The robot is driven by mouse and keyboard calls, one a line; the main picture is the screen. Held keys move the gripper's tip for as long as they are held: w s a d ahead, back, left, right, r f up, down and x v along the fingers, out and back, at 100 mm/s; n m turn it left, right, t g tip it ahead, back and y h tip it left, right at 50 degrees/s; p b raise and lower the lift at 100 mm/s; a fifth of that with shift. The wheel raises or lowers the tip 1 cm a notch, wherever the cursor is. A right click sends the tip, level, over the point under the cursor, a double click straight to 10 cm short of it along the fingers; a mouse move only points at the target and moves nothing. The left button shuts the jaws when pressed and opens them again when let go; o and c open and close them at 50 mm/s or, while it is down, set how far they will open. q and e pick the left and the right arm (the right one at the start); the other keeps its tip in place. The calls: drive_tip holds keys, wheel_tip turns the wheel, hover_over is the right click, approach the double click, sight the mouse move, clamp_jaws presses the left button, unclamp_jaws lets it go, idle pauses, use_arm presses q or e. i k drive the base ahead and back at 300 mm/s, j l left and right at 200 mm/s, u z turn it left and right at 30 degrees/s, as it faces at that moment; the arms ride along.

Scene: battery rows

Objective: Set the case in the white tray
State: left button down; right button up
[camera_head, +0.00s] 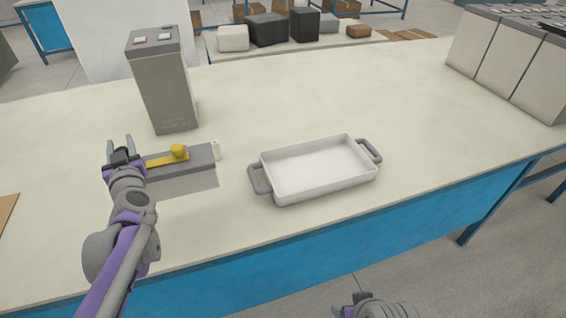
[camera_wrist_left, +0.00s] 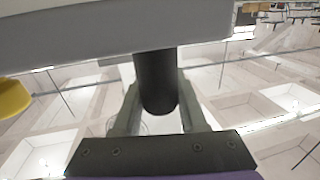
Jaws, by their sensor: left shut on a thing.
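The case (camera_head: 185,180) is a low light-grey box with a darker grey top and a yellow lever and knob, left of the tray in the head view. My left gripper (camera_head: 119,146) is at its left end. In the left wrist view its fingers (camera_wrist_left: 158,105) are shut on a dark round handle next to the grey case (camera_wrist_left: 100,28); the yellow knob shows at the left edge. I cannot tell whether the case touches the table. The white tray (camera_head: 264,168) has grey end handles and is empty. My right gripper (camera_head: 352,305) is partly cut off at the bottom edge.
A tall grey battery-like block (camera_head: 165,90) stands just behind the case. More grey blocks (camera_head: 510,65) stand in a row at the right back. The pale table (camera_head: 330,95) is clear behind the tray. Its front edge is near the tray.

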sight(311, 163)
drive_tip(key=i+l, duration=0.1)
drive_tip(key=l, duration=0.3)
drive_tip(key=i+l, duration=0.15)
drive_tip(key=l, duration=0.25)
drive_tip(key=i+l, duration=0.1)
drive_tip(key=l, duration=0.3)
drive_tip(key=i+l, duration=0.1)
drive_tip(key=l, duration=0.3)
drive_tip(key=i+l, duration=0.1)
drive_tip(key=l, duration=0.3)
